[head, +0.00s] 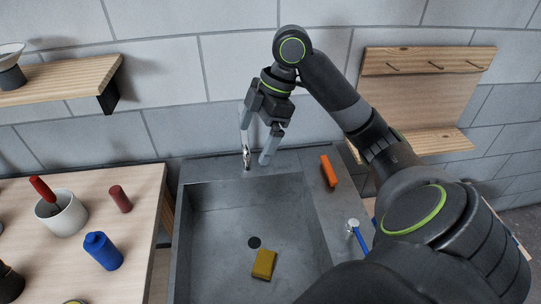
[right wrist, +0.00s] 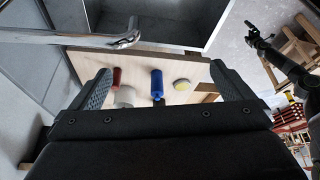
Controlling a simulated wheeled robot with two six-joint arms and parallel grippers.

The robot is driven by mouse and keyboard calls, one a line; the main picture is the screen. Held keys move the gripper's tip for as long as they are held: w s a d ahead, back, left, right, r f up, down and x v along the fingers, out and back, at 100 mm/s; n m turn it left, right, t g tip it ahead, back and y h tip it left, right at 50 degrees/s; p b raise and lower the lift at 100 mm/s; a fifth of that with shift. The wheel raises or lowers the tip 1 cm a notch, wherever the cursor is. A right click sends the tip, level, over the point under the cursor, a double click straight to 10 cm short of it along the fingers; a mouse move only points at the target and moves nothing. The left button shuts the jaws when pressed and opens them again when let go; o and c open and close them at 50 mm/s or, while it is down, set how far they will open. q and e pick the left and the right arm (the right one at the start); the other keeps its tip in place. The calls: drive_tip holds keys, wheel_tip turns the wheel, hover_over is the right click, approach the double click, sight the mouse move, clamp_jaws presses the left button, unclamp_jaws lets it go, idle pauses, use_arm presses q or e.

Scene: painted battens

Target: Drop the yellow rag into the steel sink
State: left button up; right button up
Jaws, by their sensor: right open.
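A small yellow folded piece (head: 263,264), which I take for the rag, lies on the floor of the grey steel sink (head: 208,235), right of the drain. My right gripper (head: 257,155) is open and empty above the sink's back rim, beside the faucet (head: 247,157), well away from the yellow piece. In the right wrist view its two fingers stand wide apart (right wrist: 162,88), and the sink wall (right wrist: 160,20) shows at the top. A dark arm with a small gripper (right wrist: 252,32), apparently my left one, shows there at the upper right; its jaws are too small to read.
The wooden table (head: 140,190) at left holds a white pot (head: 62,214) with a red handle, a dark red cylinder (head: 120,198) and a blue bottle (head: 103,250). An orange block (head: 329,171) and a blue-handled brush (head: 358,235) lie on the sink's right rim.

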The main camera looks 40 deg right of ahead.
drive_tip(key=p+v, duration=0.2)
drive_tip(key=v, duration=1.2)
drive_tip(key=shift+p, duration=0.4)
drive_tip(key=shift+s+f, duration=0.1)
